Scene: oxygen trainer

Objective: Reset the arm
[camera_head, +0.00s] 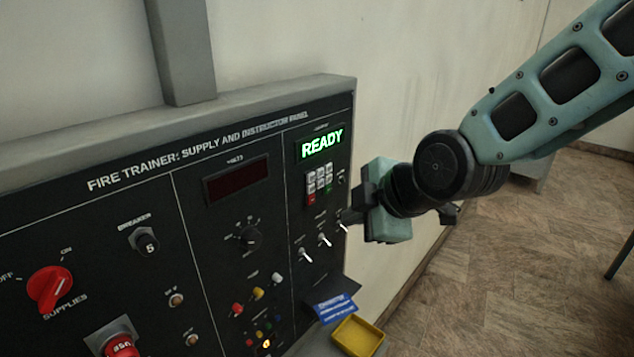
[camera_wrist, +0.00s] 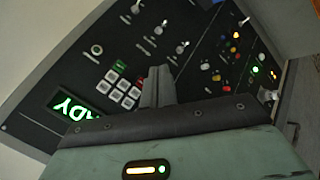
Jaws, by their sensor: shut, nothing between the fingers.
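My gripper (camera_head: 352,214) is at the right edge of the fire trainer panel (camera_head: 120,222) in the head view, close to its keypad and toggle switches. Its fingers are shut with nothing between them. In the wrist view the closed fingers (camera_wrist: 157,88) stand in front of the panel, beside the keypad (camera_wrist: 121,90). My arm reaches in from the upper right. Whether the fingertips touch the panel cannot be told.
A green READY display (camera_head: 322,144) is lit above the keypad. A red supplies knob (camera_head: 49,288) is at lower left. A yellow tray (camera_head: 358,336) and a blue card (camera_head: 335,307) lie below the panel. The floor at right is mostly clear.

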